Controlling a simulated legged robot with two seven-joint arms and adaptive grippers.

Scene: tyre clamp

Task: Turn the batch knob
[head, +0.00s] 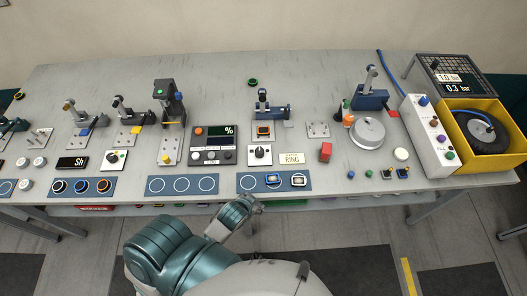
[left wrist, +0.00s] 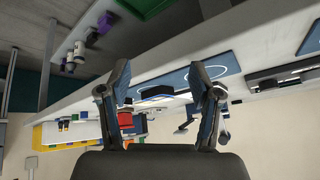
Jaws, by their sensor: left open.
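Two knob plates stand on the bench in the head view: one with a dark pointer knob (head: 260,152) left of the RING label, and one with a similar knob (head: 114,158) right of the Sh display. I cannot read which is the batch knob. My left gripper (head: 256,204) is at the bench's front edge, nearer to me than the blue mat below the first knob. In the left wrist view its two fingers (left wrist: 160,84) are spread with nothing held between them. My right gripper is not in view.
A blue mat (head: 247,184) with two small framed parts lies before the RING label (head: 291,158). A yellow bin (head: 515,137) holds a tyre at the far right.

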